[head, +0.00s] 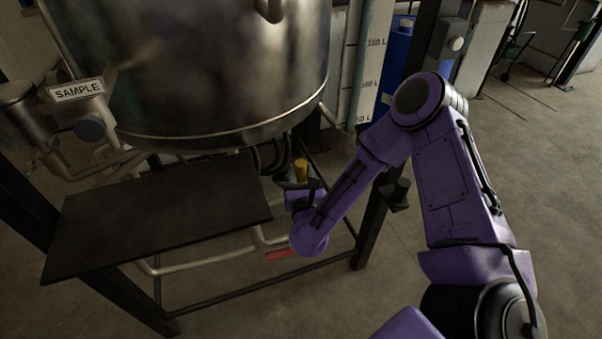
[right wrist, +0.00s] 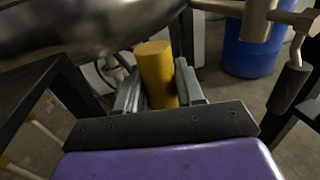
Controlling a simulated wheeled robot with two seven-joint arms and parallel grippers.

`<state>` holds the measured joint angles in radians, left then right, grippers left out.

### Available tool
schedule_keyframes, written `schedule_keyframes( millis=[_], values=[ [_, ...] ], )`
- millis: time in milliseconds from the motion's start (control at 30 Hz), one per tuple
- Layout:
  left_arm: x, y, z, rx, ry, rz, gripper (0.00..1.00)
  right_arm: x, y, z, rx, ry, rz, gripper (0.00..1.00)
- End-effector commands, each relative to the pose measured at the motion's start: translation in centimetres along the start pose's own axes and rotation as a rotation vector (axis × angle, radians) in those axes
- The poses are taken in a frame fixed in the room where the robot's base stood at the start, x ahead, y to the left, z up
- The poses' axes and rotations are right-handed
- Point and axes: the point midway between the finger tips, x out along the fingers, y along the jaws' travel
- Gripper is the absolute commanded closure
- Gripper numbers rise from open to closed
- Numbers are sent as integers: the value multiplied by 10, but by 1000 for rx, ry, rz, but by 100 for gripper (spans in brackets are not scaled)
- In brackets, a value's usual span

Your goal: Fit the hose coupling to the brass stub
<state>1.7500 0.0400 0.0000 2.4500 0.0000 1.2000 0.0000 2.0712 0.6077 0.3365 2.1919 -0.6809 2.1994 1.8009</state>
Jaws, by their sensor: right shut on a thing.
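My right gripper (head: 301,183) is below and to the right of the big steel vessel, past the right end of the dark shelf. It is shut on a yellow cylinder (head: 301,170), which looks like the hose coupling. In the right wrist view the yellow cylinder (right wrist: 156,73) stands upright between the two grey fingers (right wrist: 158,90). A tan metal pipe end (right wrist: 257,18) points down at the upper right there, apart from the cylinder. I cannot tell whether it is the brass stub. My left gripper is not in view.
The steel vessel (head: 215,70) overhangs the dark shelf (head: 165,220). A SAMPLE sign (head: 76,91) hangs at the left. Frame legs (head: 370,232), a low pipe with a red handle (head: 280,254) and black hose loops (head: 270,158) are close to my right arm. A blue drum (right wrist: 250,50) stands behind.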

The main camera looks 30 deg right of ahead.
Motion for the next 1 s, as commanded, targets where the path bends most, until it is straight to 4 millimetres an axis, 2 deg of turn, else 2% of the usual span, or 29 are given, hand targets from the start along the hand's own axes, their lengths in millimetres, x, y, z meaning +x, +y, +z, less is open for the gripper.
schedule_keyframes(
  millis=[1000],
  values=[
    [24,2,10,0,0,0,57,0,0,-26,1,-1,0,100]
  ],
)
